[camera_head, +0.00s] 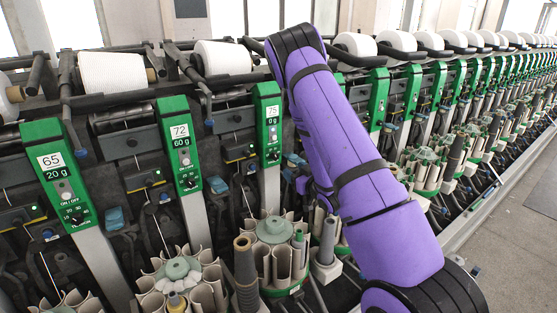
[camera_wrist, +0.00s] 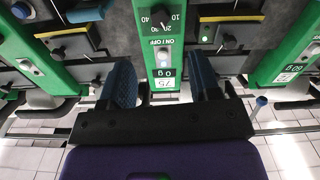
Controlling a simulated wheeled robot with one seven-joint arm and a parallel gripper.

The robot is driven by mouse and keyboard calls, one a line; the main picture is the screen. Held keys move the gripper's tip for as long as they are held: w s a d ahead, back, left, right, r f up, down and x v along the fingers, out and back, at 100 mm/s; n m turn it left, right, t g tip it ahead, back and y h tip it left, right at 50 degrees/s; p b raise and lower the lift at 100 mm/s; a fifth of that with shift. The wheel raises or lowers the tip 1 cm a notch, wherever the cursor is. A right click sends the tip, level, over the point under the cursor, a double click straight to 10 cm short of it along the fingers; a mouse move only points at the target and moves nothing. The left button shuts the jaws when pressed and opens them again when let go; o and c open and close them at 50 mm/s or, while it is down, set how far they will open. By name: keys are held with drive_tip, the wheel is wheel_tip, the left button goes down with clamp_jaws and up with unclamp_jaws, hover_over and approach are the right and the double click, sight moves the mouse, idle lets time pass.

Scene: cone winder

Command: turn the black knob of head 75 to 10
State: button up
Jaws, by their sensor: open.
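The green panel of head 75 (camera_head: 268,105) stands left of my purple arm in the head view, with its black knob (camera_head: 273,154) low on it. In the wrist view this panel (camera_wrist: 182,60) is upside down, and its knob (camera_wrist: 160,13) sits at the top among the numbers 10 to 40. The knob's exact setting is too small to tell. My gripper (camera_wrist: 164,72) is open and empty. Its two blue fingers show on either side of the panel, level with the switch and the 75 label, apart from the knob. My arm hides the gripper in the head view.
The panels of head 72 (camera_head: 180,145) and head 65 (camera_head: 57,175) stand to the left, and several more green heads run off to the right. White cones (camera_head: 222,58) lie above them. Spindles and bobbin holders (camera_head: 275,232) crowd below. Grey floor (camera_head: 500,230) is clear at the right.

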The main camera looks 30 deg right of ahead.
sight(276, 158)
drive_tip(key=w, duration=1)
drive_tip(key=shift+w+a, duration=0.15)
drive_tip(key=shift+w, duration=0.15)
drive_tip(key=c, duration=0.9)
